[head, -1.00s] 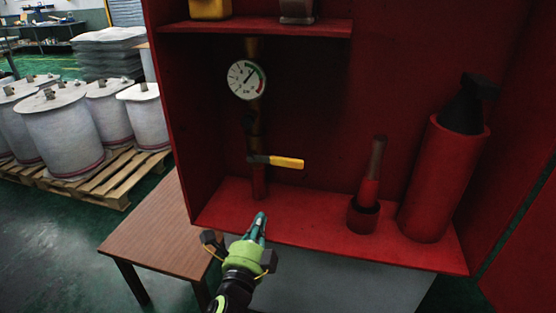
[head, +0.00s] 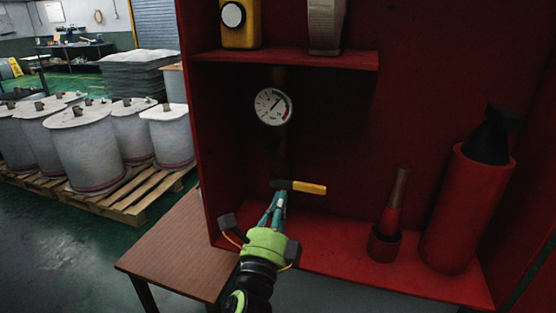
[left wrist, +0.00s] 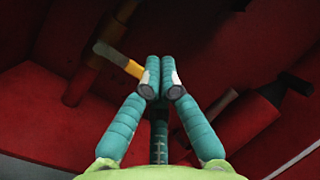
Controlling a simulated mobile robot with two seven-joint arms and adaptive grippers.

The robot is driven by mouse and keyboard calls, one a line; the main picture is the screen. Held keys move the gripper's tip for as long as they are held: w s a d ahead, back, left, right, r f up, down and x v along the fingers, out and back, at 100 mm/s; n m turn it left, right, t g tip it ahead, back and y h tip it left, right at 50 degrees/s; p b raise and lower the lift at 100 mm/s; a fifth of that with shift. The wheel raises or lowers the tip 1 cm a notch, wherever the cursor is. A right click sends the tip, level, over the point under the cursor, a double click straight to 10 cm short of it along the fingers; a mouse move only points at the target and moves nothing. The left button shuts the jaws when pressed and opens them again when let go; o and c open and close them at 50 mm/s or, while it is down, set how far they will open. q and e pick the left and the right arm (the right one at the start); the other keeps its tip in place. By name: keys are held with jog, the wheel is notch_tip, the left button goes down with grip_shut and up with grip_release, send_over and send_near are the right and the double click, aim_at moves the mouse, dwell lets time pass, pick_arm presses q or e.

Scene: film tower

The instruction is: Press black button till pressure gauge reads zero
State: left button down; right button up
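The round white pressure gauge (head: 272,106) is on a dark vertical pipe in the red cabinet. Its needle points up and to the right; the digits are too small to read. I cannot clearly make out the black button; the pipe below the gauge is very dark. A yellow-handled lever (head: 308,188) sticks out to the right from the pipe and also shows in the left wrist view (left wrist: 131,67). My left gripper (head: 280,196) has its teal fingertips together and empty, just below the lever in the picture. Whether it touches the lever is unclear. My right gripper is not in view.
The cabinet's shelf (head: 290,60) above holds a yellow device (head: 240,22) and a grey object. A red extinguisher (head: 460,220) and a handled tool in a red cup (head: 383,243) stand at the right. A wooden table (head: 185,245) stands at the left.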

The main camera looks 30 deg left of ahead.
aim_at(272, 147)
pick_arm(q)
jog(key=w+a+r+p, duration=0.4)
jog(key=w+a, duration=0.1)
jog(key=w, duration=0.2)
jog(key=shift+w, duration=0.3)
